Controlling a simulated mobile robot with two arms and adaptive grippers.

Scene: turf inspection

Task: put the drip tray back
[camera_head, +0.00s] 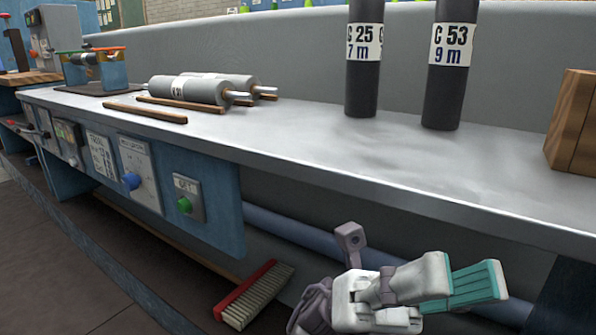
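I cannot make out a drip tray for certain in the head view. My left gripper (478,284), white with teal finger pads, is low at the right, in front of and below the bench's front edge. I see it from the side, and whether its fingers are apart is unclear. I see nothing clearly held in it. My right gripper is out of view.
The grey bench (300,140) carries two dark upright cylinders, "C 25" (364,80) and "C 53" (450,85), grey rollers (190,90), and a wooden block (574,122). A control panel (140,172) fronts it. A red-backed brush (255,295) lies below.

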